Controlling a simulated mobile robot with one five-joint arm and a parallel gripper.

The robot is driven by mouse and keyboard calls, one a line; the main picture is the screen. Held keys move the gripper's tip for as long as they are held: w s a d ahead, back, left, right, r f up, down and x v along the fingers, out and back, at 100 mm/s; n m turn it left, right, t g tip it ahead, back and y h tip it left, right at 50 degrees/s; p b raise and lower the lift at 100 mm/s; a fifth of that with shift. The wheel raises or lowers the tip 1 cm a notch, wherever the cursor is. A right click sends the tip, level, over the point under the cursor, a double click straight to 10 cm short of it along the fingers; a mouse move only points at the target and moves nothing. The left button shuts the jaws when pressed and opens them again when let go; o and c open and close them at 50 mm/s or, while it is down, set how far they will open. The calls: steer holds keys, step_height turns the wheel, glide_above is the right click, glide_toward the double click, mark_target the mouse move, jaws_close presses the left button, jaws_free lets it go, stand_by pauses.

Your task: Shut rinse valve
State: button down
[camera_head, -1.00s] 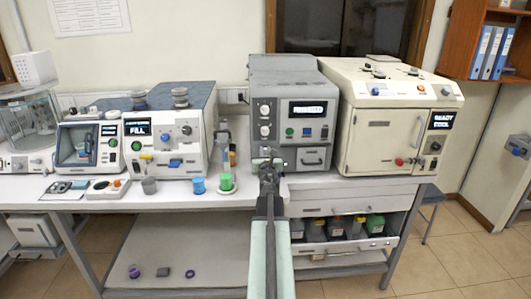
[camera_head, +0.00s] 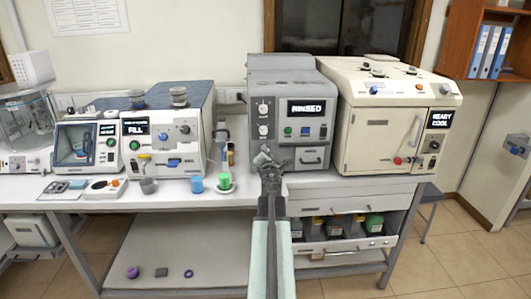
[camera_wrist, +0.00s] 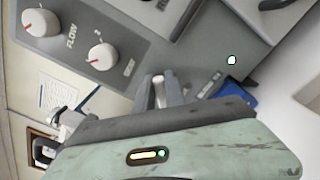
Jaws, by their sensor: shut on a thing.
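The grey machine (camera_head: 287,92) stands at the middle of the bench. Its display (camera_head: 307,107) reads "RINSED". My gripper (camera_head: 263,155) is at the lower left of its front, below two white dials, and looks tilted to the left. In the wrist view my gripper (camera_wrist: 165,92) is shut on a small pale handle (camera_wrist: 158,80), which appears to be the rinse valve. The fingers hide most of the handle, so I cannot tell its exact turn. The dial marked "FLOW" (camera_wrist: 41,22) and a second dial (camera_wrist: 103,57) are close by.
A cream machine (camera_head: 385,120) stands to the right, its display reading "READY COOL". Drawers (camera_head: 335,208) are below the bench top.

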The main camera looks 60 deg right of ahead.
steer(key=m, duration=0.4)
steer(key=shift+s+f+m, duration=0.15)
steer(key=shift+f+m, duration=0.15)
steer(key=m+b, duration=0.1)
steer(key=m, duration=0.3)
steer(key=shift+f, duration=0.2)
steer(key=c, duration=1.4)
jaws_free()
